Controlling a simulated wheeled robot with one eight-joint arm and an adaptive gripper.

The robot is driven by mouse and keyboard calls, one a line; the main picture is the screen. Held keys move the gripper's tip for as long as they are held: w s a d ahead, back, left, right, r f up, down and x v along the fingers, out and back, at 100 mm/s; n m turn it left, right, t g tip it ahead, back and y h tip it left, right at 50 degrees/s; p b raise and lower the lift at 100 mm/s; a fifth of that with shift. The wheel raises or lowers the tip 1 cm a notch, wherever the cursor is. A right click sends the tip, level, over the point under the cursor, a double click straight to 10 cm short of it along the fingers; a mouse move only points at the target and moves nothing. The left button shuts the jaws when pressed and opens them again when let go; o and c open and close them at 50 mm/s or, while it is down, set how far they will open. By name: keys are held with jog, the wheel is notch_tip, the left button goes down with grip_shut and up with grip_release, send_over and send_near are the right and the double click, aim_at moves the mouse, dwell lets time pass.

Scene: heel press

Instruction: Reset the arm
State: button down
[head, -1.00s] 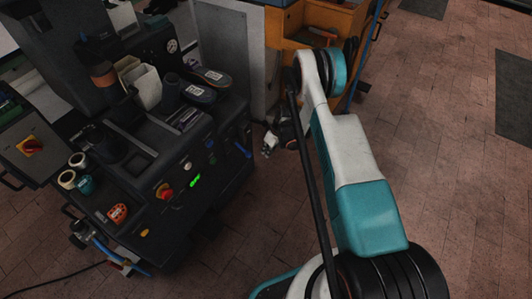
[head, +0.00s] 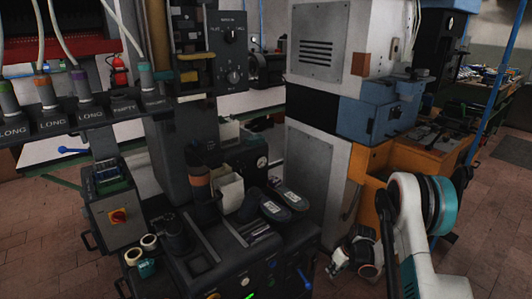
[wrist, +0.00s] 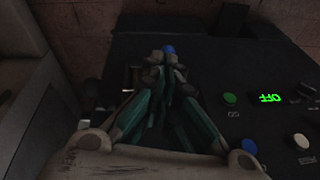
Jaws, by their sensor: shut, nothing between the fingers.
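My arm rises at the right of the head view, its white and teal joint beside the orange cabinet. My gripper (head: 350,260) hangs low at the right of the machine, partly hidden by the arm. In the wrist view my gripper (wrist: 168,62) has its teal fingers closed together with nothing between them. Behind the fingers is the machine's dark panel (wrist: 215,65) with a green OFF display (wrist: 265,98) and several buttons. A blue knob shows just beyond the fingertips; I cannot tell whether they touch it.
The black heel press (head: 250,245) stands left of my gripper, with two shoe-shaped pads (head: 285,195) on top. A grey and blue machine (head: 350,100) stands behind. An orange cabinet (head: 405,165) is close to the arm. Brick floor (head: 510,210) is open at the far right.

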jog(key=s+a+r+m+t+h, duration=0.1)
jog(key=s+r, duration=0.2)
jog(key=r, duration=0.8)
jog(key=s+a+r+m, duration=0.1)
jog(key=s+a+r, duration=0.1)
jog(key=r, duration=0.9)
jog(key=s+a+r+t+h, duration=0.1)
jog(key=s+r, duration=0.2)
jog(key=r, duration=0.9)
jog(key=s+a+r+m+t, duration=0.1)
jog(key=s+r, duration=0.4)
jog(key=s, duration=0.2)
jog(key=s+a+r+m+t, duration=0.1)
jog(key=s+a+r, duration=0.1)
jog(key=s+r, duration=0.4)
jog(key=s+f+m+t, duration=0.1)
jog(key=s, duration=1.2)
jog(key=shift+s+a+h, duration=0.3)
jog(key=shift+s+h, duration=0.05)
jog(key=shift+h, duration=0.05)
jog(key=shift+f, duration=0.1)
